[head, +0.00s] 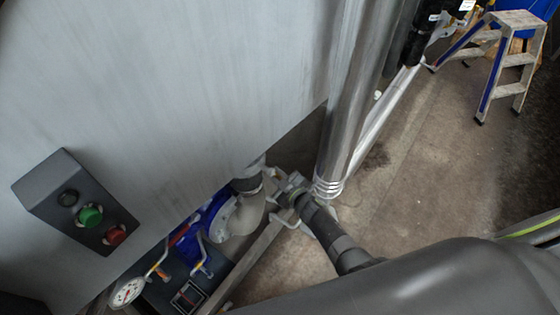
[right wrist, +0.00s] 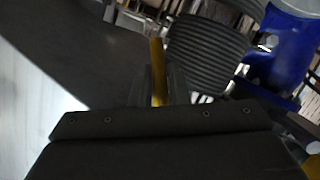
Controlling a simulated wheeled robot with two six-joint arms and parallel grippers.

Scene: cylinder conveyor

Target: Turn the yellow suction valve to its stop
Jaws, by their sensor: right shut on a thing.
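In the right wrist view the yellow valve handle (right wrist: 156,58) is a narrow bar that stands up between the fingers of my right gripper (right wrist: 158,88). The gripper is shut on it. The handle's lower part is hidden by the fingers and the dark gripper body. In the head view my right arm reaches down from the lower right, and the right gripper (head: 287,187) is low beside the grey pipe elbow. The yellow handle cannot be made out there. My left gripper is in neither view.
A blue pump (right wrist: 283,50) with a ribbed dark motor (right wrist: 207,48) is close by. A tall steel pipe (head: 350,110) stands beside my right gripper. A button box (head: 75,202) and pressure gauge (head: 126,291) are at left. A step ladder (head: 505,60) stands at the back right; floor before it is clear.

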